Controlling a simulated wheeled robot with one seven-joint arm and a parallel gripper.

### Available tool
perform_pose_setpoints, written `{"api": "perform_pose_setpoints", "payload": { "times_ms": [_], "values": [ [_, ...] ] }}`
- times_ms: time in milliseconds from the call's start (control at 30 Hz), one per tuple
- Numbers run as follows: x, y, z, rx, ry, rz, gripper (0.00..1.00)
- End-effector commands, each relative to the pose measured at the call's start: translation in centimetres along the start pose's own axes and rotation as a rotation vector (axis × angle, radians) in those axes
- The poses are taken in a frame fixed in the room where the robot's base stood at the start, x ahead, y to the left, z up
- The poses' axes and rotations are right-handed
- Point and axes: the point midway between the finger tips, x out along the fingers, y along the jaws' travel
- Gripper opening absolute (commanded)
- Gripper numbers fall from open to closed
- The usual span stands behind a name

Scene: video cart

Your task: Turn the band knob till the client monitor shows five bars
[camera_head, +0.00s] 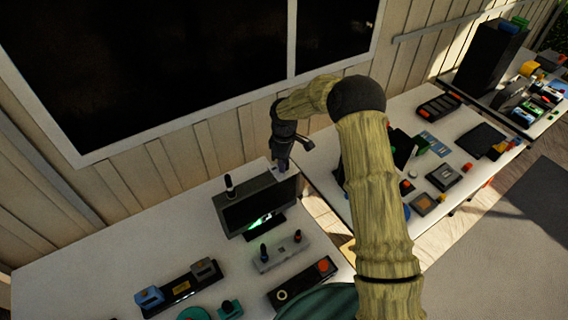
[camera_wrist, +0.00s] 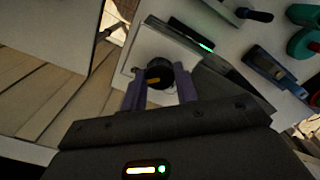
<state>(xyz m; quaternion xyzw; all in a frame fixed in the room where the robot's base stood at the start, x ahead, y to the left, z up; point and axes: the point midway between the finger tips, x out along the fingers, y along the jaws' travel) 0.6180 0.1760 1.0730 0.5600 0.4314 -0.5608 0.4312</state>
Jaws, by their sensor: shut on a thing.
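In the wrist view a round black knob (camera_wrist: 153,74) with a yellow-orange mark stands on a pale plate. My gripper (camera_wrist: 160,88) is shut on this knob, with one purple finger on each side. In the head view my gripper (camera_head: 281,163) points down at the right end of a dark box with a screen (camera_head: 250,212), which I take for the client monitor. The knob is hidden there. A green-white glow shows low on the screen, but I cannot count any bars.
A second black knob or stub (camera_head: 229,183) stands on the box's left end. A grey switch box (camera_head: 282,253) and a black box with a red button (camera_head: 302,281) lie in front. A wall with a dark window rises behind. Another table with several devices is at right.

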Motion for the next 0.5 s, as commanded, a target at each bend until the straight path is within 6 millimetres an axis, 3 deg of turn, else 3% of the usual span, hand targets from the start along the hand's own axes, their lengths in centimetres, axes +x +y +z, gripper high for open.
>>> {"api": "perform_pose_setpoints", "payload": {
  "times_ms": [500],
  "values": [
    [-0.16, 0.1, -0.07, -0.069, 0.002, 0.003, 0.07]
  ]
}}
